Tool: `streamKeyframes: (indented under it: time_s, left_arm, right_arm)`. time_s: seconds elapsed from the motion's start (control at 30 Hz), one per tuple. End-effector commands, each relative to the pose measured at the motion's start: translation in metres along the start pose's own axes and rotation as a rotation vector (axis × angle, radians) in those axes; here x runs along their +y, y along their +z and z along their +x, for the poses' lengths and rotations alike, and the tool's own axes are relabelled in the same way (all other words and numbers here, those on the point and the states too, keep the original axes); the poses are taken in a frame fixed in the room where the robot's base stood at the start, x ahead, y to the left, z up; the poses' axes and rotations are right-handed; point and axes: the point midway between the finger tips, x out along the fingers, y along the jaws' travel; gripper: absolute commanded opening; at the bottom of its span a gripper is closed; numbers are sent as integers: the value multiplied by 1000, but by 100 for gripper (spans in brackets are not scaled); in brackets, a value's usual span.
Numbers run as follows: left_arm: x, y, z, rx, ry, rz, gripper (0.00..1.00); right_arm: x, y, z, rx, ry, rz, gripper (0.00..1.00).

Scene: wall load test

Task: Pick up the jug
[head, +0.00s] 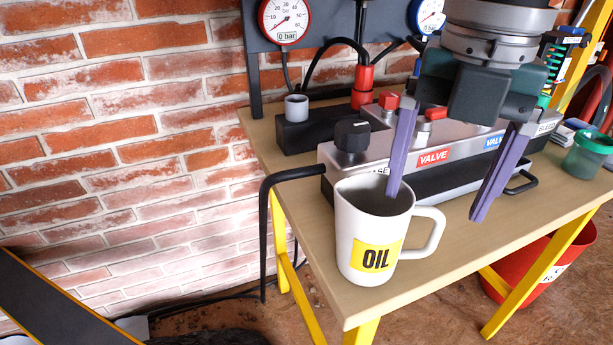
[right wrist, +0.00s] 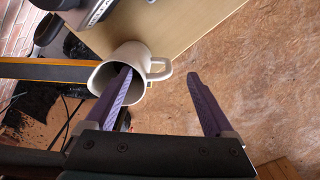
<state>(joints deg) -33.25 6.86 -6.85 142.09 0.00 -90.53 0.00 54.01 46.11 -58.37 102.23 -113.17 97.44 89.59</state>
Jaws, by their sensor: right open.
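The jug (head: 360,225) is a white mug-like vessel with a yellow OIL label. It stands upright at the near left end of the table (head: 345,300), its handle (head: 430,232) pointing right. My right gripper (head: 436,208) is open and empty, fingers pointing down above the handle side. One purple finger overlaps the jug's mouth; the other is out to the right, past the handle. In the right wrist view the jug (right wrist: 143,92) lies by the left finger, with its handle between the fingers. My left gripper is out of view.
Behind the jug stands a valve unit (head: 433,158) with a black knob (head: 352,136) and a black hose. A green cup (head: 588,155) is at the right. A red bucket (head: 540,265) is under the table. The tabletop right of the jug is clear.

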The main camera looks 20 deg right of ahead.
Motion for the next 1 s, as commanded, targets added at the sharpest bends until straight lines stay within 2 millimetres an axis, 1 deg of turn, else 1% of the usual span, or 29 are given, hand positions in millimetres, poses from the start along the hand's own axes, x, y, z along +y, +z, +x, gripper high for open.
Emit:
streamKeyframes:
  time_s: [0.03,0.1,0.27,0.37,0.5,0.6,0.7,0.87,1.0]
  left_arm:
    - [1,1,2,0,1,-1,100]
    - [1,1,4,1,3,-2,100]
    - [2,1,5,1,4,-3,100]
    - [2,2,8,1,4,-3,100]
    - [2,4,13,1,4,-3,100]
    - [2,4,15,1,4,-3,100]
    - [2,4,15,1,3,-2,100]
    - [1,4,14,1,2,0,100]
    - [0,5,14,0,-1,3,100]
  right_arm:
    - [0,-1,11,4,-2,-2,88]
    - [0,-2,21,5,0,-1,88]
    - [1,-2,34,5,1,-3,88]
    - [2,-2,48,5,1,-5,88]
    - [3,-3,71,6,0,-4,88]
    - [3,-3,81,6,2,-4,88]
    - [4,-3,84,6,4,-5,88]
    - [4,-3,84,5,4,-6,88]
    - [4,-3,84,5,4,-5,74]
